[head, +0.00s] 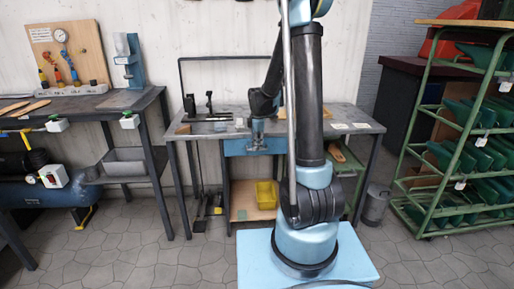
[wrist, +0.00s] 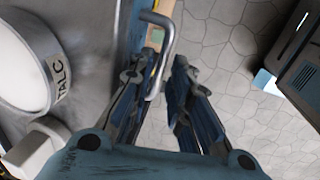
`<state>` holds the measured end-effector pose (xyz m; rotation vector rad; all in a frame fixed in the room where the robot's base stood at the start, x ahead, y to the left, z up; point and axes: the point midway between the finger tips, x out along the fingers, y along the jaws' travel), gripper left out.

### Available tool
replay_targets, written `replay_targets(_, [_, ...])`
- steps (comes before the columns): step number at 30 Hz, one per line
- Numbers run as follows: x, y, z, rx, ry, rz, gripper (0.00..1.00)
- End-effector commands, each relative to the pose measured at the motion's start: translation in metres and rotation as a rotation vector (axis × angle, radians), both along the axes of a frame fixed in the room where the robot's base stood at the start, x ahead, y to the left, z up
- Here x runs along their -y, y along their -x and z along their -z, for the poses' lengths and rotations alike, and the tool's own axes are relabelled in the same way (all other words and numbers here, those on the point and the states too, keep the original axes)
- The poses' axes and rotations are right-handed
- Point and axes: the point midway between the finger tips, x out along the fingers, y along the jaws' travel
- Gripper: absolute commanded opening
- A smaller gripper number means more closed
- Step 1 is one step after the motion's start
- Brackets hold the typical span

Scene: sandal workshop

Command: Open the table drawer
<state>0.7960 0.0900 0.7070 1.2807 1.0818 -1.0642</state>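The work table (head: 350,118) has a blue drawer (head: 233,147) under its metal top, and its front looks flush with the table edge. In the wrist view, a bent grey metal handle (wrist: 170,40) stands out from the blue drawer front (wrist: 134,36). My gripper (head: 257,142) points down at the front of the table, over the drawer. In the wrist view, my gripper (wrist: 167,62) has its fingers apart, with the handle between them. A gap shows at the right finger; contact at the left finger cannot be told.
A white round container labelled TALC (wrist: 22,65) stands on the table top, close to my gripper. A yellow bin (head: 265,194) sits on the shelf below. A green rack (head: 440,150) stands right, a workbench (head: 85,105) left. The tiled floor in front is clear.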

Motion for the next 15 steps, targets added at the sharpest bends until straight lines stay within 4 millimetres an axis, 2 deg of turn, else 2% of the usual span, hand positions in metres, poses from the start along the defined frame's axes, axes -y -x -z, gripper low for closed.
replay_targets(6, [0.000, -0.002, 0.013, 0.000, 0.000, 0.000, 0.18])
replay_targets(15, [0.000, -0.002, 0.015, 0.000, 0.000, 0.000, 0.18])
